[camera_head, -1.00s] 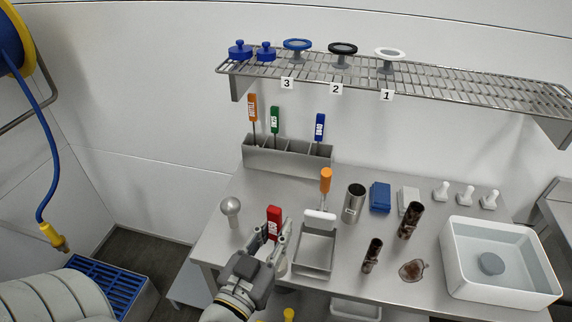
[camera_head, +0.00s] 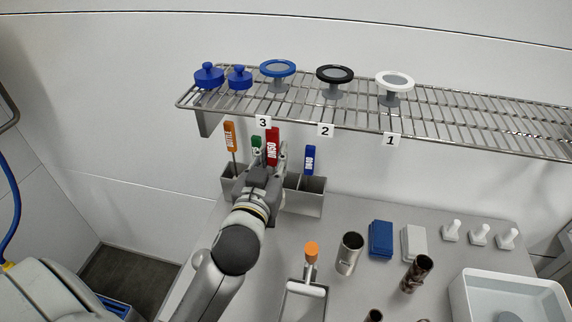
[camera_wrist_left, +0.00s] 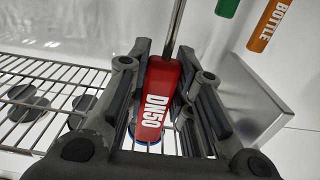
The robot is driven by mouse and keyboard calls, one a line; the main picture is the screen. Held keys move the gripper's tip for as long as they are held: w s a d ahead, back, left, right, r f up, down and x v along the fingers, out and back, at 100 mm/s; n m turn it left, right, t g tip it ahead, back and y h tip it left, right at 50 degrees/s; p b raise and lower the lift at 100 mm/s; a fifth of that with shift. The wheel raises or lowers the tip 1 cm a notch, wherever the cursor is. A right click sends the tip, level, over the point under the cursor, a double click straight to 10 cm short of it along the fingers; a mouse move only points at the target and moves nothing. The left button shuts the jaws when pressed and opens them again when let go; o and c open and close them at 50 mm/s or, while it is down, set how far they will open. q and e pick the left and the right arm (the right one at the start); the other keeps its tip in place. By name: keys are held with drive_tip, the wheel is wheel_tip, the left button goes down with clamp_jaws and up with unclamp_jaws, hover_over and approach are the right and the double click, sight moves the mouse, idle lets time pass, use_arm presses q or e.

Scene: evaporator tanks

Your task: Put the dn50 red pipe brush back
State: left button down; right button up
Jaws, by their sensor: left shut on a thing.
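The red DN50 pipe brush (camera_head: 272,144) is held by its handle in my left gripper (camera_head: 270,155), which is shut on it. The wrist view shows the red handle (camera_wrist_left: 157,95) between both fingers, its metal shaft running away from the gripper. The grey brush holder (camera_head: 305,201) stands against the wall, partly hidden by my left gripper and arm. The gripper is at the holder's middle compartments, between the green and blue brushes. The brush's lower end is hidden in the head view, so I cannot tell whether it is inside a compartment. My right gripper is out of view.
An orange bottle brush (camera_head: 230,136), a green brush (camera_head: 256,143) and a blue brush (camera_head: 310,160) stand in the holder. A wire shelf (camera_head: 360,113) with lids and flanged parts overhangs it. A steel cup (camera_head: 349,253) and a white basin (camera_head: 470,285) stand on the table.

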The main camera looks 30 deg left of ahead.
use_arm(q)
drive_tip(key=p+x, duration=0.3)
drive_tip(key=x, duration=0.8)
wheel_tip(320, 180, down, 12)
drive_tip(key=b, duration=0.1)
drive_tip(key=shift+w, duration=0.15)
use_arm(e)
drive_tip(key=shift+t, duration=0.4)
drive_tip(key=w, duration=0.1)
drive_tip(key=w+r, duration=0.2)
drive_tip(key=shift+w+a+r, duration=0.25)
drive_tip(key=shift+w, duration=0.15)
use_arm(q)
drive_tip(key=shift+f+b, duration=0.15)
drive_tip(key=shift+b, duration=0.3)
drive_tip(key=c, duration=1.3)
unclamp_jaws()
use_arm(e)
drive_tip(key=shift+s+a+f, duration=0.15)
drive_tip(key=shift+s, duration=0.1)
